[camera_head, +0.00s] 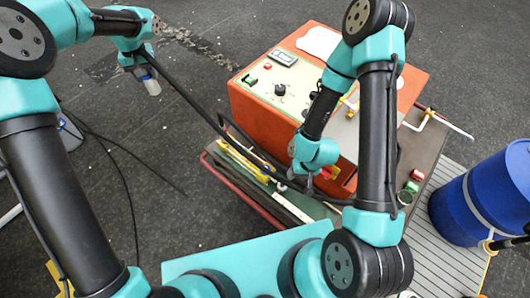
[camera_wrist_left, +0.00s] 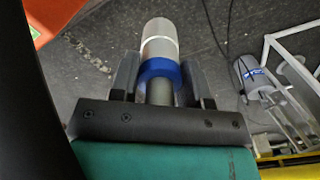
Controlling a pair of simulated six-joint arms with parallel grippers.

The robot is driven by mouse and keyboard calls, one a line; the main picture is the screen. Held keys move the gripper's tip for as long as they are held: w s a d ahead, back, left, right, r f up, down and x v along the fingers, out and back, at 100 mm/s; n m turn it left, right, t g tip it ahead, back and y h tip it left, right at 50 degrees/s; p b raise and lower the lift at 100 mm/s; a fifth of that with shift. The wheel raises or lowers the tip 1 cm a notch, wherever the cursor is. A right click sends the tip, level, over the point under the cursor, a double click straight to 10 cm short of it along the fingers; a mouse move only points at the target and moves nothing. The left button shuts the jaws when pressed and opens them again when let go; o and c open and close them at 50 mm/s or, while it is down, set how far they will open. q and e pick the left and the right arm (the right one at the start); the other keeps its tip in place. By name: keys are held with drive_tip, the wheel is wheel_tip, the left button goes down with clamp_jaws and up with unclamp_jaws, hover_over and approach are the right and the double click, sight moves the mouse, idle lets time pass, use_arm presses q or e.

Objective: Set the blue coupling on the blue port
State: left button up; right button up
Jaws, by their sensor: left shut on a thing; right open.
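My left gripper (camera_head: 147,74) is at the upper left in the head view, clear of the orange machine and above the dark floor. It is shut on the blue coupling (camera_head: 152,87), a silver cylinder pointing downward. In the left wrist view the coupling (camera_wrist_left: 160,42) stands between the two dark fingers, with a blue ring near the grip and a pale line around its body. My right gripper (camera_head: 308,180) is open at the near side of the orange machine. I cannot pick out the blue port in either view.
The orange machine (camera_head: 252,112) has a control panel on top. Red (camera_head: 417,175) and green (camera_head: 410,187) fittings stand at its right. A blue barrel (camera_head: 485,200) is at far right. Black cables (camera_head: 125,148) lie on the floor. A grey container (camera_wrist_left: 250,73) with a blue label stands at right.

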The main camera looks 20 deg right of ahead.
use_arm(q)
drive_tip(key=s+d+f+m, duration=0.2)
drive_tip(key=d+f+m, duration=0.3)
drive_tip(key=d+f, duration=0.4)
drive_tip(key=s+d+f+m, duration=0.2)
drive_tip(key=d+f+m, duration=0.2)
drive_tip(key=d+f, duration=0.45)
drive_tip(key=s+d+f+m, duration=1)
drive_tip(key=s+d+f, duration=0.4)
drive_tip(key=s+d, duration=0.3)
drive_tip(key=shift+d+m, duration=0.15)
drive_tip(key=shift+m, duration=0.25)
drive_tip(key=shift+f, duration=0.1)
drive_tip(key=shift+f, duration=2.85)
drive_tip(key=shift+w+f, duration=0.1)
drive_tip(key=shift+f, duration=0.45)
drive_tip(key=o, duration=0.9)
drive_tip(key=shift+c, duration=0.2)
